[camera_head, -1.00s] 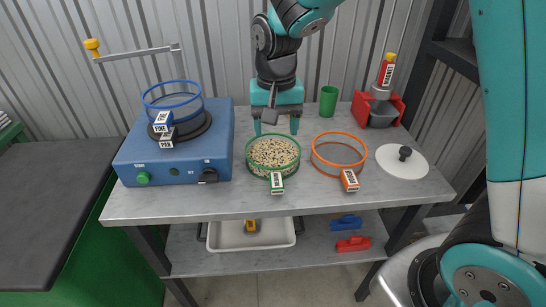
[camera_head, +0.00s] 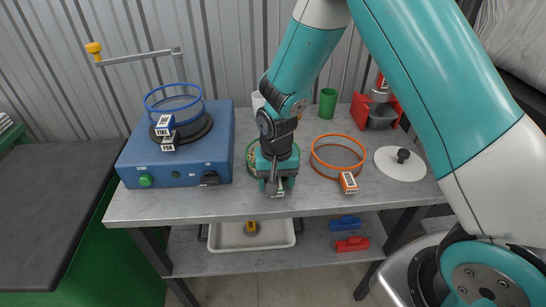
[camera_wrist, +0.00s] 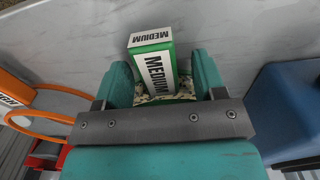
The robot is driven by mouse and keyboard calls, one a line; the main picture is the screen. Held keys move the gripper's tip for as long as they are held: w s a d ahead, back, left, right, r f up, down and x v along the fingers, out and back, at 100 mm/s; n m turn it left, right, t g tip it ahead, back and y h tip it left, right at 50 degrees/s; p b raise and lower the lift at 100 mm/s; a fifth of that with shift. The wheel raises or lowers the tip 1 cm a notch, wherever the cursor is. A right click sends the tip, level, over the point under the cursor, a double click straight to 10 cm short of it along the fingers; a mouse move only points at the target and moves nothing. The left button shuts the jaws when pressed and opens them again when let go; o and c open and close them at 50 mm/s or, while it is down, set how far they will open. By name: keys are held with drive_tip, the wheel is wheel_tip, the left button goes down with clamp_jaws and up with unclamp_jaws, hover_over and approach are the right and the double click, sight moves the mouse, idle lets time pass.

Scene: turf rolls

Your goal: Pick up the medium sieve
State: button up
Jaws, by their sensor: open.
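The medium sieve (camera_head: 251,158) is a green-rimmed round sieve with pale grain in it, on the grey bench. My gripper and arm hide most of it in the head view. Its green and white handle block, labelled MEDIUM (camera_wrist: 153,66), shows in the wrist view between my fingers. My gripper (camera_head: 276,189) is over the front of the sieve, pointing down, with its fingers apart on either side of the handle block. I cannot tell whether either finger touches the block.
An orange-rimmed sieve (camera_head: 315,160) lies close on the right, with a white lid (camera_head: 388,168) beyond it. A blue machine (camera_head: 140,165) holding a blue-rimmed sieve (camera_head: 147,103) stands on the left. A green cup (camera_head: 328,103) and a red scoop holder (camera_head: 358,108) are behind.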

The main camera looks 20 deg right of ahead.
drive_tip(key=shift+f, duration=0.25)
drive_tip(key=c, duration=1)
drive_tip(key=shift+c, duration=0.6)
drive_tip(key=shift+r, duration=0.15)
